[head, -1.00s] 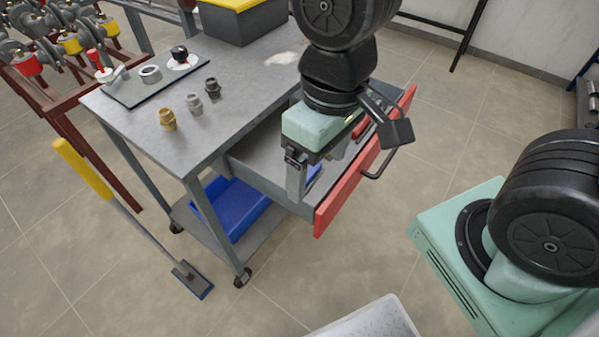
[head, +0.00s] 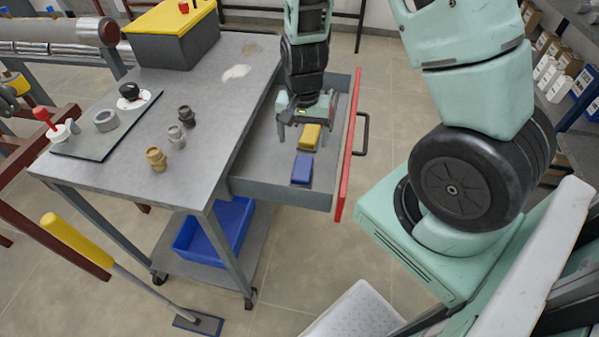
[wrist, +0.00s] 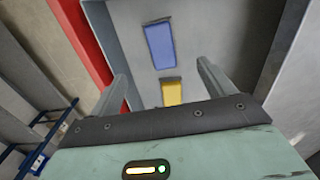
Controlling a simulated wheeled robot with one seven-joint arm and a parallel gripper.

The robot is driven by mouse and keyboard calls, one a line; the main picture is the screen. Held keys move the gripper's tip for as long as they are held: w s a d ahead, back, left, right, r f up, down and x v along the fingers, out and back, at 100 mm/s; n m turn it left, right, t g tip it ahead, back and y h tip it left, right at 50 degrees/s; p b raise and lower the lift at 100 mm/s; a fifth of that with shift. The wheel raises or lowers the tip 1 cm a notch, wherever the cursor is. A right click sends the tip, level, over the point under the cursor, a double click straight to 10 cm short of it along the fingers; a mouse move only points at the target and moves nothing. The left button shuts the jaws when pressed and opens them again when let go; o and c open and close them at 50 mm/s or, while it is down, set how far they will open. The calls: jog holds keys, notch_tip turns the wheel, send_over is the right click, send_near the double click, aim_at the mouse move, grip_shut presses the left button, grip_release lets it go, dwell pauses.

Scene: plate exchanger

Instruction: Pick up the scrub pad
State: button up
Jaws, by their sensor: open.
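The open drawer (head: 262,177) holds a yellow block (head: 309,137) and a blue block (head: 302,170), both lying flat; I cannot tell for sure which one is the scrub pad. My gripper (head: 305,141) points down over the drawer, open and empty, with the yellow block showing below and between its fingers. In the wrist view the yellow block (wrist: 172,92) is near the gripper base, partly cut off by it. The blue block (wrist: 160,45) lies farther out, beyond the fingertips (wrist: 162,70).
The red drawer front (head: 348,150) and side walls bound the space around my gripper. The cart top (head: 205,90) beside it carries several fittings and a grey box with a yellow lid (head: 172,35). A blue bin (head: 215,235) sits on the lower shelf.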

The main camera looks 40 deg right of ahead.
send_over(303, 167)
jog(key=f, duration=0.7)
jog(key=shift+s+a+f, duration=0.3)
jog(key=shift+a+f, duration=0.1)
jog(key=shift+w+d+f+p, duration=0.1)
jog(key=shift+f, duration=0.8)
jog(key=shift+w+d+f+p, duration=0.15)
jog(key=shift+f, duration=0.7)
jog(key=shift+w+d+f+p, duration=0.1)
jog(key=shift+f, duration=0.8)
jog(key=c, duration=1.1)
